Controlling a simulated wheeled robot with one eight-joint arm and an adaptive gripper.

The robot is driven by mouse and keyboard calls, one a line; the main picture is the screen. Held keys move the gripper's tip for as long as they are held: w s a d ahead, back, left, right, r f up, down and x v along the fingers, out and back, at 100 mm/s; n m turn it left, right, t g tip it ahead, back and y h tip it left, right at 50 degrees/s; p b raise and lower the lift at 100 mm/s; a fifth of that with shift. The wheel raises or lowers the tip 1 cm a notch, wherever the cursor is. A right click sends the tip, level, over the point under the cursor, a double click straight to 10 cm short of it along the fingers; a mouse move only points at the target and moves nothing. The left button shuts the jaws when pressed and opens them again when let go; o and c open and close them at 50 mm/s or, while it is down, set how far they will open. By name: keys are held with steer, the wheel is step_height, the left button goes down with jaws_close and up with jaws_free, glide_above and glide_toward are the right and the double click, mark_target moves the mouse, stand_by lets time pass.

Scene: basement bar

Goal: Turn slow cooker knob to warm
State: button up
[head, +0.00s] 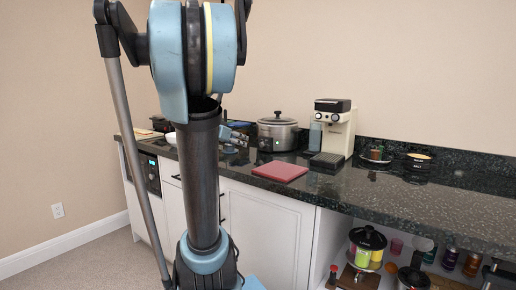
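The slow cooker (284,136) is a silver pot with a dark lid and a top handle. It stands on the dark countertop against the back wall. A dark patch shows low on its front left, but the knob and its setting are too small to make out. My gripper (240,141) is just left of the slow cooker, over the counter and partly hidden behind my own arm. It is small and dark, and its fingers cannot be told apart. I cannot tell whether it touches the cooker.
A red board (280,171) lies on the counter in front of the cooker. A cream coffee machine (340,130) stands to its right. Cups (418,160) sit farther right. White cabinets (265,228) and an open shelf with jars are below. The floor at left is clear.

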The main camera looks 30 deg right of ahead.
mark_target(261, 146)
steer(key=x, duration=0.6)
steer(key=r+x, duration=0.1)
steer(key=x, duration=1.1)
steer(key=shift+w+d+r, duration=0.15)
steer(key=shift+d, duration=0.05)
steer(key=c, duration=1.1)
